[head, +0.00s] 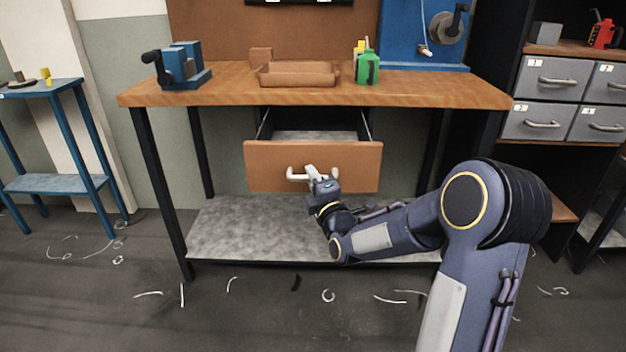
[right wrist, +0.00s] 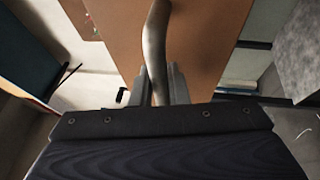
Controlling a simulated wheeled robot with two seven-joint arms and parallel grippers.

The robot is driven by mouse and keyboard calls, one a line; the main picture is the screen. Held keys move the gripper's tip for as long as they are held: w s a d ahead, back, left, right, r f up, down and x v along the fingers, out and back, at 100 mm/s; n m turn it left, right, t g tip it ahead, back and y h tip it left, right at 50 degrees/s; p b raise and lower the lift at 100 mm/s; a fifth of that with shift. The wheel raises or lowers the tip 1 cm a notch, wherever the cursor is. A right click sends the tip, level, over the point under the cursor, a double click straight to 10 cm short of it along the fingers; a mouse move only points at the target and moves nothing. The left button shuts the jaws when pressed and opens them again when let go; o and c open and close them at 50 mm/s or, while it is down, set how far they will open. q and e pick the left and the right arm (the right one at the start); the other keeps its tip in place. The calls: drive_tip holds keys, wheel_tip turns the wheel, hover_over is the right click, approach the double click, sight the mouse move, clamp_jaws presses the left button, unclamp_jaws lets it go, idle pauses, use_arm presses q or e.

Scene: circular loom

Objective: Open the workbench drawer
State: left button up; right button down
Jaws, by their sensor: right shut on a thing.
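The workbench (head: 310,96) has a wooden top and dark legs. Its drawer (head: 262,165) has a brown front and stands pulled out below the top, with part of its inside showing. A pale bar handle (head: 294,174) is on the drawer front. My right gripper (head: 312,175) is at the handle, shut on it. In the right wrist view the handle (right wrist: 155,50) passes between the two fingers (right wrist: 158,88), with the brown drawer front (right wrist: 205,40) behind it. My left gripper is in neither view.
A blue vise (head: 185,66), a brown tray (head: 298,80) and a green can (head: 367,68) stand on the bench. A grey lower shelf (head: 245,225) is under the drawer. A blue side table (head: 60,184) is at left and grey drawers (head: 550,78) at right. Scraps litter the floor.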

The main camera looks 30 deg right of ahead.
drive_tip(key=shift+s+a+b, duration=0.2)
drive_tip(key=shift+s+a, duration=0.1)
drive_tip(key=shift+s, duration=0.2)
drive_tip(key=shift+s+a+b, duration=0.15)
drive_tip(key=shift+s+a, duration=0.15)
drive_tip(key=shift+s, duration=0.2)
drive_tip(key=c, duration=1.4)
unclamp_jaws()
drive_tip(key=v, duration=0.7)
drive_tip(key=shift+s, duration=0.4)
drive_tip(key=shift+f, duration=0.1)
